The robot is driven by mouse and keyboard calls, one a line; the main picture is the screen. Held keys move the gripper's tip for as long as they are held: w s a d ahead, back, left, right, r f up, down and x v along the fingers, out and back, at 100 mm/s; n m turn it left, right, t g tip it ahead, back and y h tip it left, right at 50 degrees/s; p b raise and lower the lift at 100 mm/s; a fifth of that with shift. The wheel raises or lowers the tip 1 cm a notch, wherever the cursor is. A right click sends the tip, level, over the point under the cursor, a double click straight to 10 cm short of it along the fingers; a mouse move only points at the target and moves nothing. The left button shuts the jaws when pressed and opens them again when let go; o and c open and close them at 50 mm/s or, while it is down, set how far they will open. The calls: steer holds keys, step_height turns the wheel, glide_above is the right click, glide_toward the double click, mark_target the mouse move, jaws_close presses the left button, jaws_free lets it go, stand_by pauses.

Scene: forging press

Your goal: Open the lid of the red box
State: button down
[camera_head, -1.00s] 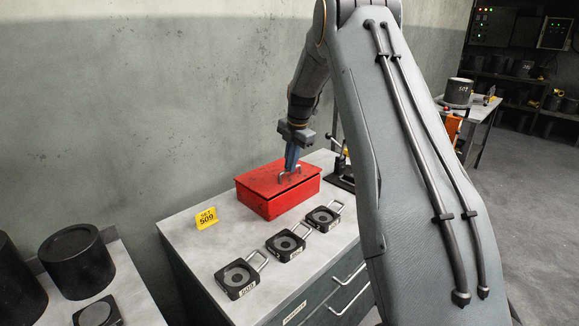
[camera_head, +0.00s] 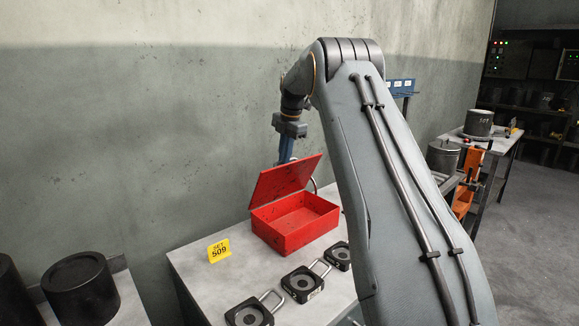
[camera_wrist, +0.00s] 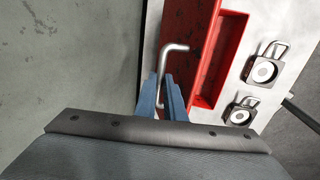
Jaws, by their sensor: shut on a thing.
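The red box (camera_head: 296,241) stands on the grey bench top, and its inside is in view and looks empty. Its red lid (camera_head: 284,180) is tilted up, hinged on the far side toward the wall. In the wrist view the lid (camera_wrist: 186,32) lies beside the box (camera_wrist: 214,85). My gripper (camera_head: 285,158) is behind the lid, its blue fingers partly hidden by it. In the wrist view my gripper (camera_wrist: 162,92) is shut on the bent metal handle (camera_wrist: 172,47) of the lid.
Several black padlock-shaped blocks, one of them here (camera_head: 302,283), lie on the bench in front of the box. A yellow sign reading SET 509 (camera_head: 219,250) stands left of it. The wall is close behind. A dark cylinder (camera_head: 80,289) stands on another surface at left.

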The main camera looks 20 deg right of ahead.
steer(key=w+a+b, duration=0.1)
steer(key=w, duration=0.5)
steer(key=shift+w+a+f, duration=0.15)
steer(key=shift+a+f, duration=0.05)
steer(key=shift+a, duration=0.15)
steer(key=shift+w, duration=0.1)
stand_by(0.4)
steer(key=c, duration=1.8)
jaws_free()
steer(key=shift+c, duration=0.2)
steer(key=shift+r, duration=0.1)
steer(key=shift+a, duration=0.1)
